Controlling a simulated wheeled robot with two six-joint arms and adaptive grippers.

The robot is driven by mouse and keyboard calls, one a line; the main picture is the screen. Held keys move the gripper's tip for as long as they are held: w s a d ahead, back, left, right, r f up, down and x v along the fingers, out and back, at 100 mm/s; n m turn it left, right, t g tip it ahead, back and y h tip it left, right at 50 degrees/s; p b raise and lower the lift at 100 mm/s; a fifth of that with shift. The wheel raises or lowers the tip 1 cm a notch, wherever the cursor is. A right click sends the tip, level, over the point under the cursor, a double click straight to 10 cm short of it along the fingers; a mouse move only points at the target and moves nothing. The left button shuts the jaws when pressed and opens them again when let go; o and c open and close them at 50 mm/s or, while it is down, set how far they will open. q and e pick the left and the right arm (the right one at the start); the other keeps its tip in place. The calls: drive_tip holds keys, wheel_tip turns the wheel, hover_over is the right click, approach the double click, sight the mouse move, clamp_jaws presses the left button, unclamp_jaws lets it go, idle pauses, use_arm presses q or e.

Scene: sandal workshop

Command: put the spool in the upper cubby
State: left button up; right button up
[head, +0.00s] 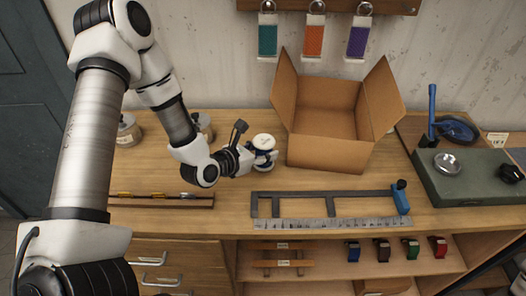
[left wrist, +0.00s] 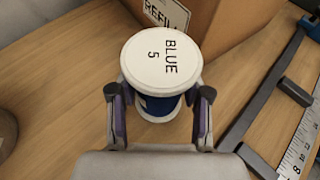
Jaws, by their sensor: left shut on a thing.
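The spool (head: 264,143) has white flanges and blue thread, and stands upright left of the cardboard box. Its white top (left wrist: 158,60) reads "BLUE 5" in the left wrist view. My left gripper (head: 258,158) is shut on the spool from the side, with a finger on each side of it (left wrist: 160,108). I cannot tell whether the spool touches the bench. An open cubby (head: 320,267) under the bench top holds a small wooden rack and several coloured items; its upper part is partly hidden by the bench edge. My right gripper is not in view.
The open cardboard box (head: 328,152) stands close to the spool's right. A grey frame with a blue handle (head: 400,197) and a steel ruler (head: 320,223) lie near the front edge. A green board (head: 470,180) is at right. Drawers (head: 165,262) are at lower left.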

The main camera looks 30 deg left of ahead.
use_arm(q)
drive_tip(key=shift+w+f, duration=0.15)
drive_tip(key=shift+f, duration=0.35)
drive_tip(key=shift+f+b, duration=0.15)
drive_tip(key=shift+b, duration=0.15)
drive_tip(key=o, duration=1.3)
